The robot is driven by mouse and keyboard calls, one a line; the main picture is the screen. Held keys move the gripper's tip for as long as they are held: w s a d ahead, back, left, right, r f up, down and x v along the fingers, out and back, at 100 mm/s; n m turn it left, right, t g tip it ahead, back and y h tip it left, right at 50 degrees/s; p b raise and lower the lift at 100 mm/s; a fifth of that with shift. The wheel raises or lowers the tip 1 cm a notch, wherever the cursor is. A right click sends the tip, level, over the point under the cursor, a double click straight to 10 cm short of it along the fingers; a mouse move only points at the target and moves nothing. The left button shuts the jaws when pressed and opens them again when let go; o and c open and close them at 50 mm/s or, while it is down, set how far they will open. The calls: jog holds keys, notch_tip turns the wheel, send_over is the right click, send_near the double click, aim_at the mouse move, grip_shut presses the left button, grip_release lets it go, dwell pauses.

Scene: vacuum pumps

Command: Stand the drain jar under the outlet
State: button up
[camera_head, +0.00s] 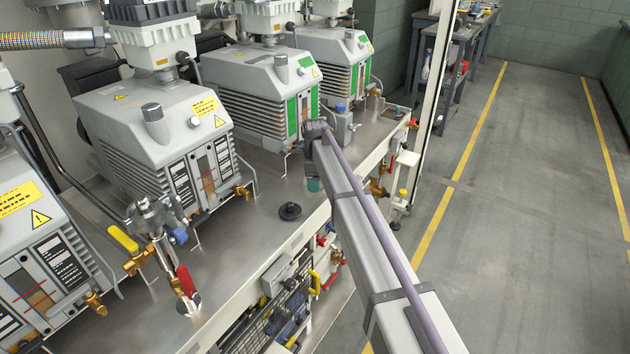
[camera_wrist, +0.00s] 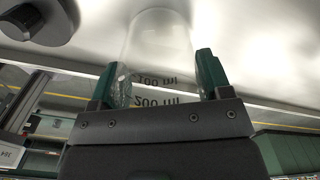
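The drain jar (camera_wrist: 158,50) is clear, with 100 ml and 200 ml marks that read upside down in the wrist view. It sits between the two green fingers of my gripper (camera_wrist: 158,80), which close on its sides. In the head view my gripper (camera_head: 314,185) shows only as a bit of green beside the middle pump; my arm hides the jar there. Brass drain outlets stick out low on the pump fronts: one on the second pump (camera_head: 243,190), one on the nearest pump (camera_head: 96,302). I cannot tell which outlet is meant.
The steel bench top (camera_head: 250,235) has a black round knob-like piece (camera_head: 290,211) left of my gripper. A valve with yellow and red handles (camera_head: 160,245) stands between the near pumps. A small grey bottle with a blue cap (camera_head: 341,125) stands beyond my arm. The floor at right is clear.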

jog(key=o, duration=0.4)
notch_tip(320, 180, up, 11)
jog(key=p, duration=1.1)
jog(key=s+d+n, duration=0.6)
jog(key=s+d, duration=0.2)
jog(key=s, duration=0.5)
jog(key=s+d+n, duration=0.6)
jog(key=s+d, duration=0.2)
jog(key=s, duration=0.4)
jog(key=s+d+n, duration=0.6)
jog(key=s+d, duration=0.2)
jog(key=s, duration=0.5)
jog(key=r+p, duration=0.5)
jog(key=shift+w+a+r, duration=0.1)
jog(key=shift+a+r, duration=0.1)
jog(key=shift+o, duration=0.5)
jog(key=shift+f, duration=0.4)
